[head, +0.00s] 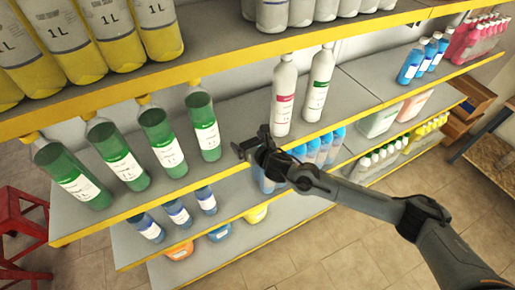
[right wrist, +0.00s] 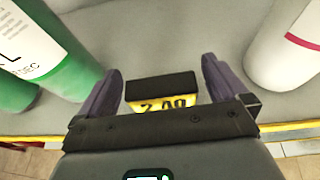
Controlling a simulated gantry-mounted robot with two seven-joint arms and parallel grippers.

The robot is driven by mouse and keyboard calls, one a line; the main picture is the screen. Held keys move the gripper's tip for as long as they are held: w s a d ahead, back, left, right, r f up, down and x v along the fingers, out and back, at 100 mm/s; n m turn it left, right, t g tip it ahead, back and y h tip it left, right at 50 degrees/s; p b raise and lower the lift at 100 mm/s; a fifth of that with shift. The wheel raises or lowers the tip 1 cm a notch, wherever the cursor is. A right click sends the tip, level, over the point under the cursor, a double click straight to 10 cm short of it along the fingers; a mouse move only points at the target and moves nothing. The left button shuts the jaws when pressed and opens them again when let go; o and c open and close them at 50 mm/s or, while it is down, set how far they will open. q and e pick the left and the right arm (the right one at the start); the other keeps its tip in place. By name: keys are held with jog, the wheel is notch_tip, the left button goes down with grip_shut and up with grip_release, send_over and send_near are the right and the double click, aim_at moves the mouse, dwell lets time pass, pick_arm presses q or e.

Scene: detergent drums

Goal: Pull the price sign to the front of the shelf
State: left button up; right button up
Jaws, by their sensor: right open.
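The price sign (right wrist: 161,88) is a small black block with a yellow front face bearing black digits. It stands on the grey shelf (right wrist: 180,50), a little back from the yellow front edge, in the right wrist view. My right gripper (right wrist: 162,66) is open, with one purple-grey finger on each side of the sign and a visible gap at both sides. The lower part of the sign's face is hidden by my gripper body. In the head view my right gripper (head: 243,147) is at the middle shelf's front edge, and I cannot make out the sign there. My left gripper is out of view.
Green bottles (head: 203,127) stand left of my right gripper, and white bottles (head: 284,95) stand to its right. The shelf between them is otherwise clear. An upper shelf with yellow bottles (head: 105,32) overhangs. Blue bottles (head: 310,149) stand below, behind my arm.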

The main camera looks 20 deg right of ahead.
jog(key=a+v, duration=0.1)
jog(key=v, duration=0.8)
jog(key=s+a+f+m+g+y, duration=0.1)
jog(key=s+a+f+m+g, duration=0.1)
jog(key=s+a+f+m, duration=0.25)
jog(key=s+a+f+m+g, duration=0.1)
jog(key=s+a+f, duration=0.2)
jog(key=s+f, duration=0.35)
jog(key=s+a+f+m+g+y, duration=0.1)
jog(key=s+a+f+m+g, duration=0.15)
jog(key=s, duration=0.55)
jog(key=s+d+m+g+h, duration=0.2)
jog(key=s+d+m, duration=0.2)
jog(key=s+m, duration=0.55)
jog(key=s+d+r+m+g+h, duration=0.1)
jog(key=s+d+m+g, duration=0.35)
jog(key=m, duration=1.25)
notch_tip(320, 180, up, 29)
jog(key=w+d+t+p, duration=0.1)
jog(key=t+p, duration=0.1)
jog(key=p, duration=2.6)
jog(key=shift+d+f, duration=0.15)
jog(key=shift+d, duration=0.2)
jog(key=shift+w+m, duration=0.1)
jog(key=shift+m, duration=0.15)
